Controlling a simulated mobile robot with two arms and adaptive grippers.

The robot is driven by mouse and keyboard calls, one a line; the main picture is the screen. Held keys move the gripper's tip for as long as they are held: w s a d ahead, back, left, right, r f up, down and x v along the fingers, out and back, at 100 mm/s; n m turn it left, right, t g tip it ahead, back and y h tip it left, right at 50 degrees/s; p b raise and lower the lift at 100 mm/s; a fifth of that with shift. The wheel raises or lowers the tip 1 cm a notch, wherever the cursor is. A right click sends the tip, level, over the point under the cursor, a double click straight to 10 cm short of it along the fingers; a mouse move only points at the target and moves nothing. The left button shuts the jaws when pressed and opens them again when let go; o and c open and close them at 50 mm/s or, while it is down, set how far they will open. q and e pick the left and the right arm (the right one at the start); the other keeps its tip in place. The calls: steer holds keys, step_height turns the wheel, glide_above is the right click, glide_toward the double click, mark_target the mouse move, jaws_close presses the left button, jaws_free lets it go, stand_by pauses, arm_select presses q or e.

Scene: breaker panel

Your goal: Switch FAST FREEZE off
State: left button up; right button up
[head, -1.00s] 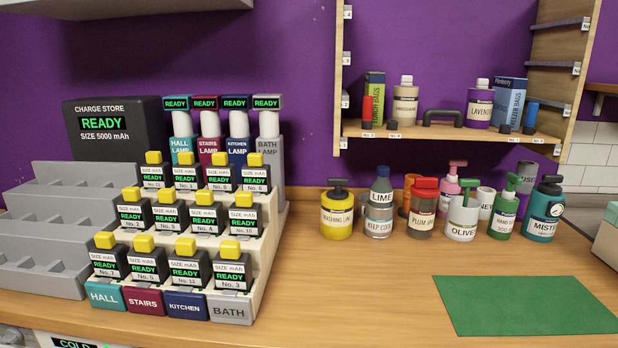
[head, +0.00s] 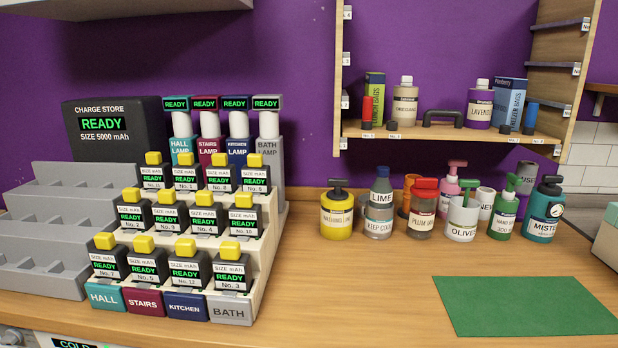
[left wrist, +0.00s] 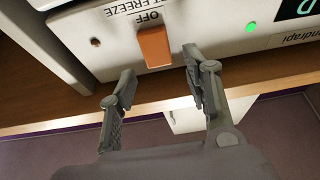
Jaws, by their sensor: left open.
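The orange switch (left wrist: 155,47) stands out from a pale panel (left wrist: 215,22) in the left wrist view. The word OFF is printed beside it, with part of a FREEZE label above, cut by the picture's top edge. My left gripper (left wrist: 159,72) is open, with one fingertip to the left of the switch's lower end and one to the right. No clear contact between the fingers and the switch shows. My right gripper is in neither view.
A green light (left wrist: 250,27) glows to the right of the switch, beside part of a dark display (left wrist: 297,8). A small dark round spot (left wrist: 95,42) lies to the left. In the head view, the wooden counter (head: 350,290) holds lamps, battery packs, bottles and a green mat (head: 525,305).

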arm_select(q)
steer(key=v, duration=1.5)
steer(key=shift+s+b, duration=0.4)
stand_by(0.5)
steer(key=shift+f, duration=0.1)
stand_by(0.3)
steer(key=shift+p, duration=0.3)
